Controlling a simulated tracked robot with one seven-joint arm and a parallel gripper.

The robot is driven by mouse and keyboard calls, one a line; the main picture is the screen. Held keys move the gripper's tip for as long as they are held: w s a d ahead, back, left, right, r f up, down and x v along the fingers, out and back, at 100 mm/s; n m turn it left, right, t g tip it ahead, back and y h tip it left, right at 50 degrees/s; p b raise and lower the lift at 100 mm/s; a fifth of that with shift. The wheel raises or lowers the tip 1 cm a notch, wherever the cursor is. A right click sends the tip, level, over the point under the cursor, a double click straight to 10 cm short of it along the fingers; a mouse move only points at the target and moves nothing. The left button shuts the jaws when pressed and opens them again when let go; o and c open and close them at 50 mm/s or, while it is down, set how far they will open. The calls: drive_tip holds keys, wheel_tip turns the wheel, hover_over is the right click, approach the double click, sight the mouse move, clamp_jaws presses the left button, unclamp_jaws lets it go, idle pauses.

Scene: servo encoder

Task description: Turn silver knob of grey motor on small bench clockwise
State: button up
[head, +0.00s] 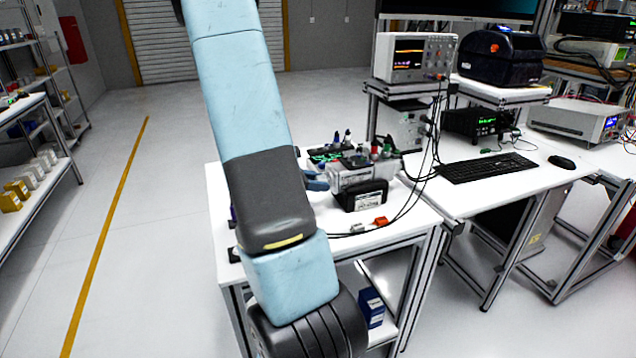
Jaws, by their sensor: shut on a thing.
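The small bench (391,240) has a white top and stands in front of me, partly behind my arm. A grey, metallic-looking body (348,176) on it may be the grey motor, but it is too small and cluttered to be sure. I cannot make out a silver knob. My arm rises across the left of the bench and leaves the picture at the top. My gripper is not visible, and my arm hides part of the bench top. A small dark blue part (316,182) shows just right of my arm, and I cannot tell what it belongs to.
A black box (362,196) and an orange connector (380,221) with dark cables lie on the bench. A larger desk on the right holds an oscilloscope (415,58), a keyboard (487,167) and a mouse (561,162). The floor at left is clear up to the shelves.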

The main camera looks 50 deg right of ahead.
drive_tip(key=m+t+h, duration=0.1)
drive_tip(key=m, duration=0.1)
drive_tip(key=m+t+h, duration=0.1)
drive_tip(key=m, duration=0.2)
drive_tip(key=shift+s+f+t, duration=0.1)
drive_tip(key=shift+s+t, duration=0.05)
drive_tip(key=shift+t, duration=0.25)
drive_tip(key=m+h, duration=0.1)
drive_tip(key=m, duration=0.1)
drive_tip(key=shift+m+t, duration=0.4)
drive_tip(key=shift+s+a+f+m+h, duration=0.1)
drive_tip(key=shift+m+h, duration=0.9)
drive_tip(key=shift+m, duration=0.8)
drive_tip(key=o, duration=1)
drive_tip(key=shift+o, duration=0.2)
